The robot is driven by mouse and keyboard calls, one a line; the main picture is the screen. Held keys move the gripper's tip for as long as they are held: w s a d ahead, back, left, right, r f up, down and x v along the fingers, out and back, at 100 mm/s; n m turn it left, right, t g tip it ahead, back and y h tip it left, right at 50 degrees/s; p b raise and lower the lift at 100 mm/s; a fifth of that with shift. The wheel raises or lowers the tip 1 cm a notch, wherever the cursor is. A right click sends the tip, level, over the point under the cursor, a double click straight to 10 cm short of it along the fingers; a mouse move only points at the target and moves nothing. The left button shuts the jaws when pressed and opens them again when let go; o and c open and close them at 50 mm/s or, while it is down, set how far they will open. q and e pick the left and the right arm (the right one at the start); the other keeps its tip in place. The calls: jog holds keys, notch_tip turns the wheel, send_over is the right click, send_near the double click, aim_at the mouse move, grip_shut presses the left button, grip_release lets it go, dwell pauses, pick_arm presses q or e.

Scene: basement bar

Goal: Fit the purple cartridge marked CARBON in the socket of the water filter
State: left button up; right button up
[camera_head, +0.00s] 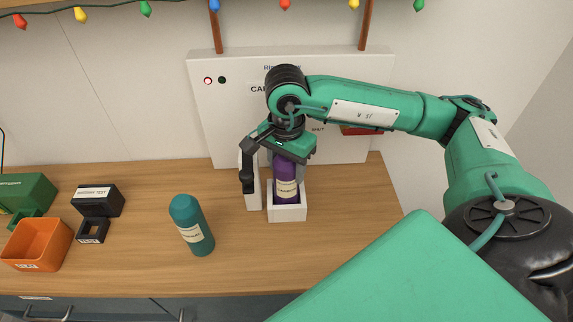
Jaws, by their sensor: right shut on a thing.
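The purple cartridge (287,179) with a pale label stands upright, its lower end inside a white square socket (288,212) at the foot of the white water filter panel (225,120). My right gripper (282,150) comes down from above and is shut on the upper part of the purple cartridge. The label print is too small to read. My gripper and arm cover the cartridge's top and part of the panel's lettering. I cannot tell whether the cartridge is fully seated. My left gripper is not in view.
A teal cartridge (191,225) stands on the wooden counter (130,260), left of the socket. Further left are a black box (98,201), an orange bin (37,244) and a green box (27,191). The counter between the teal cartridge and the socket is clear.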

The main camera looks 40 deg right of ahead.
jog(key=o, duration=1.7)
jog(key=shift+c, duration=0.2)
jog(key=shift+r, duration=0.5)
notch_tip(320, 180, up, 10)
jog(key=shift+f+b, duration=0.15)
jog(key=shift+b, duration=0.75)
jog(key=shift+r, duration=0.65)
